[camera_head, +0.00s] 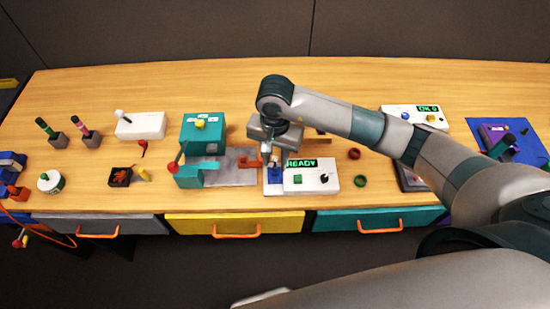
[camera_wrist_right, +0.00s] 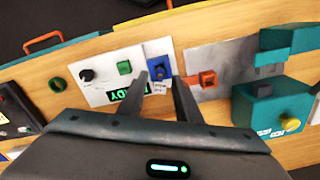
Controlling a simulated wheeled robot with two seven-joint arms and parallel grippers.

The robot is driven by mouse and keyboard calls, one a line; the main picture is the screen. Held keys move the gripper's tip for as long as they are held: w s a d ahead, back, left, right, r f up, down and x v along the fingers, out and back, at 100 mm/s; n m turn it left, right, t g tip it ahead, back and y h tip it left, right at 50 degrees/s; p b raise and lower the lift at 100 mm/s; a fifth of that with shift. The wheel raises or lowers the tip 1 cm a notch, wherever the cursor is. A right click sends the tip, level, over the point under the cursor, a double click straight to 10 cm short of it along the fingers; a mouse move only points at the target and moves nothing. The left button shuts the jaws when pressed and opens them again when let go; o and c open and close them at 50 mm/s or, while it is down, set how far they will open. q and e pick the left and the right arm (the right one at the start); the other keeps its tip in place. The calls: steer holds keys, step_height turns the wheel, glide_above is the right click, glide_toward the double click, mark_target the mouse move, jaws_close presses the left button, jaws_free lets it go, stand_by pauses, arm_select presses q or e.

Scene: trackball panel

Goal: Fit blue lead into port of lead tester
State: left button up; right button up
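The white tester panel (camera_head: 312,187) has a lit green READY display (camera_head: 301,163), a green button (camera_head: 297,179) and a black knob (camera_head: 324,178). A blue block (camera_head: 275,175) is at its left end. My right gripper (camera_wrist_right: 159,80) is over this end, fingers apart on either side of the blue piece, with gaps showing. In the head view the gripper (camera_head: 273,160) partly hides the block. My left gripper is out of view.
An orange clip (camera_wrist_right: 207,78) on a grey plate and a teal fixture (camera_head: 200,135) stand just left of the panel in the head view. Green (camera_head: 360,181) and brown (camera_head: 354,153) rings lie to its right. Blue blocks (camera_head: 11,160) and an orange cable (camera_head: 40,229) are at far left.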

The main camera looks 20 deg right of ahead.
stand_by(0.3)
steer(key=shift+r, duration=0.6)
step_height(320, 180, up, 11)
steer(key=b, duration=0.4)
stand_by(0.6)
